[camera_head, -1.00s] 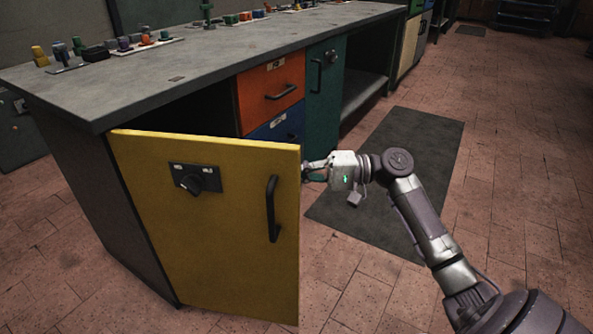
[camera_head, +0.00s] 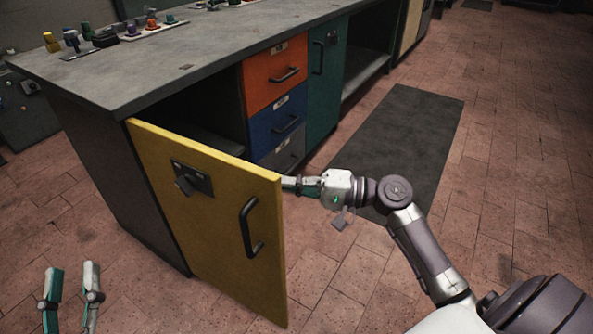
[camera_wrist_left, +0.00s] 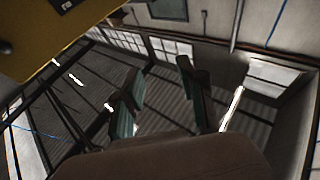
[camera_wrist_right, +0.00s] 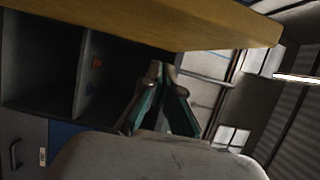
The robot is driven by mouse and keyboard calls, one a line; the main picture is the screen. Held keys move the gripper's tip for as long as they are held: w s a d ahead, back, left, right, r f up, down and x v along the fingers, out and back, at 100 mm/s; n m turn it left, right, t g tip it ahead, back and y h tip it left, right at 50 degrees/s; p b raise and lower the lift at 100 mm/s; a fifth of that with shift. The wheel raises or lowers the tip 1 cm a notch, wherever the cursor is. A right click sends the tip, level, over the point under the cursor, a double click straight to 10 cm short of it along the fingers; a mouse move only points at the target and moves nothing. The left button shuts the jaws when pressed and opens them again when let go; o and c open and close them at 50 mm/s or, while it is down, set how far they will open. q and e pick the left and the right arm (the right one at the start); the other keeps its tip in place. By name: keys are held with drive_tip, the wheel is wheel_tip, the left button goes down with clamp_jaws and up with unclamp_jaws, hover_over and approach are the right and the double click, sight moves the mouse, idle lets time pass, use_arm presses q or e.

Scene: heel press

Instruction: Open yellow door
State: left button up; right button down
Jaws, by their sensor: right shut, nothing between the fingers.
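The yellow door (camera_head: 215,225) stands swung out from the left end of the workbench, with a dark handle (camera_head: 249,228) and a black latch plate with a knob (camera_head: 192,179) on its outer face. My right gripper (camera_head: 291,183) is shut and empty at the door's free edge, its tips partly hidden behind it. In the right wrist view the door's edge (camera_wrist_right: 150,22) runs above the shut fingers (camera_wrist_right: 160,80). My left gripper (camera_head: 72,285) is open and empty at the lower left, in front of the door. The door also shows in the left wrist view (camera_wrist_left: 70,35).
The cabinet interior behind the door is dark. Orange (camera_head: 274,72), blue (camera_head: 277,123) and grey drawers and a green door (camera_head: 325,70) stand beside it. Small coloured parts line the benchtop (camera_head: 180,68). A dark mat (camera_head: 405,140) lies on the open tiled floor.

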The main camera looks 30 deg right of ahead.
use_arm(q)
wheel_tip(320, 180, down, 8)
drive_tip(key=a+g+y+p, duration=0.1)
drive_tip(key=g, duration=0.4)
drive_tip(key=shift+w+r+y, duration=0.15)
drive_tip(key=shift+w+y, duration=0.05)
drive_tip(key=shift+y, duration=0.1)
use_arm(e)
drive_tip(key=shift+s+a+r+m+t+h, duration=0.1)
drive_tip(key=shift+s+a+m+t+h, duration=0.2)
drive_tip(key=shift+s+a, duration=0.6)
drive_tip(key=shift+w, duration=0.1)
